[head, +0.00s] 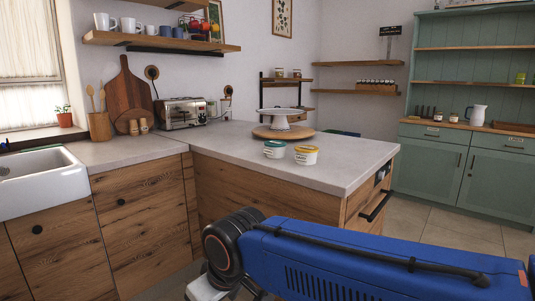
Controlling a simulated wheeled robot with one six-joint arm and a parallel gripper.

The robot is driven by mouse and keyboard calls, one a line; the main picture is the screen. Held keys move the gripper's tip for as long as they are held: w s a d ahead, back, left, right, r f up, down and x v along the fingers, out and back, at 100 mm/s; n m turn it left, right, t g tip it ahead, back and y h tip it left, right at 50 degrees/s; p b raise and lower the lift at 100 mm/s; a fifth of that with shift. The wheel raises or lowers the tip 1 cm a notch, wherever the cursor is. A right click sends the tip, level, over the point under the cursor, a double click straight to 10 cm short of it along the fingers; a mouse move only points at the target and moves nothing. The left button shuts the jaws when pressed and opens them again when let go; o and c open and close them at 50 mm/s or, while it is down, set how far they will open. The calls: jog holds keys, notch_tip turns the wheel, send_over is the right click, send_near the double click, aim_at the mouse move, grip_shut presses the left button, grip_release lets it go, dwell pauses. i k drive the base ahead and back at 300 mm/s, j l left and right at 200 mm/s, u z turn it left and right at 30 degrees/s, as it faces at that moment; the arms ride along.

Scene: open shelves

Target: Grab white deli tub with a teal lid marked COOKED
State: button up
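A white deli tub with a teal lid (275,149) stands upright on the grey peninsula countertop (232,146), near its front edge. The print on its label is too small to read. A similar white tub with a yellow lid (306,155) stands just to its right, a little nearer. My blue arm crosses the bottom right of the head view, in front of the peninsula and apart from both tubs. My gripper's fingers do not show.
A toaster (183,113) and cutting boards (126,92) stand against the back wall. The sink (38,180) is at the left. The counter left and right of the tubs is clear.

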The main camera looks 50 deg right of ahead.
aim_at(273, 149)
jog(key=z, duration=1.35)
